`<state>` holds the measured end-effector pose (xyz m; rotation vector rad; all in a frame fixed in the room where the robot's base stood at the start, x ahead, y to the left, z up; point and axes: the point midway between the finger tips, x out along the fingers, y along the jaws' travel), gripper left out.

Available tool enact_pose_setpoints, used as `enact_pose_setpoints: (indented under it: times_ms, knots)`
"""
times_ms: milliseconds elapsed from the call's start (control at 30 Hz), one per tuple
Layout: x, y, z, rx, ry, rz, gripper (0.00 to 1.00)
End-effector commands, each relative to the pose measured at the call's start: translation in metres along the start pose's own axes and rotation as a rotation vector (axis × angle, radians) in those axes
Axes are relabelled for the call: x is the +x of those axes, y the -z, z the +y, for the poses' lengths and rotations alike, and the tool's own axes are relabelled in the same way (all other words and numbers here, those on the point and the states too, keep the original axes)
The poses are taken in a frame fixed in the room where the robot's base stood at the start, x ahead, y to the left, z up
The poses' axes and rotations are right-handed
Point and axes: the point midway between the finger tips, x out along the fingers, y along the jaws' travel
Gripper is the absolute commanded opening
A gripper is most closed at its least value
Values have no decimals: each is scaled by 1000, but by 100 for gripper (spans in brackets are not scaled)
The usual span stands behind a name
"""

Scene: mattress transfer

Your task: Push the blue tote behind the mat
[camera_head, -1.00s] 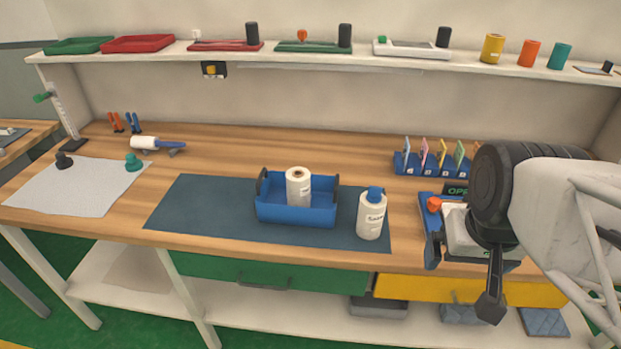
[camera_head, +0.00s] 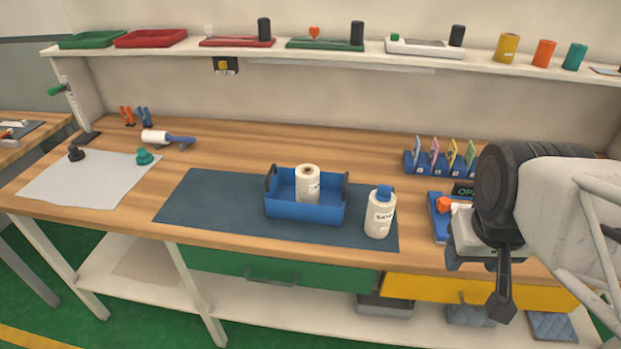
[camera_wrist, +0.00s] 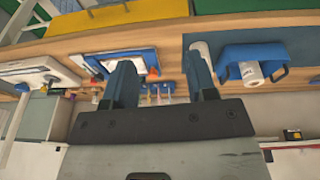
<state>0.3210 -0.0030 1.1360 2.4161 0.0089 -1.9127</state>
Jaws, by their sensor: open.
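The blue tote (camera_head: 305,212) stands on the dark blue mat (camera_head: 215,208), toward the mat's right half, with a white roll (camera_head: 308,184) upright inside it. A white bottle with a blue cap (camera_head: 380,214) stands just right of the tote, at the mat's right end. My gripper (camera_head: 478,280) is right of the mat, near the table's front edge, open and apart from the tote. The wrist view shows its two fingers spread (camera_wrist: 163,82), with the tote (camera_wrist: 250,62) and roll beyond them to the right. Nothing is seen between the fingers.
A blue rack with several colored cards (camera_head: 438,162) stands at the back right. A blue tray with an orange knob (camera_head: 437,222) lies beside my gripper. Bare wood (camera_head: 300,150) lies behind the mat. A tape roller (camera_head: 165,138) sits at the back left.

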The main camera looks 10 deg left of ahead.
Motion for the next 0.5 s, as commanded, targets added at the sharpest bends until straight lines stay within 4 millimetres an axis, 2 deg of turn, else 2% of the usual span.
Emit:
enact_pose_setpoints:
  times_ms: [33,67,300,333,500]
  knots:
    - [2,3,-1,-34,-10,-2,44]
    - [4,5,-2,-60,-18,-3,40]
    - [19,29,-12,-375,-110,-5,3]
    - [21,33,-14,-423,-124,-5,0]
    - [34,56,-29,-707,-200,-6,0]
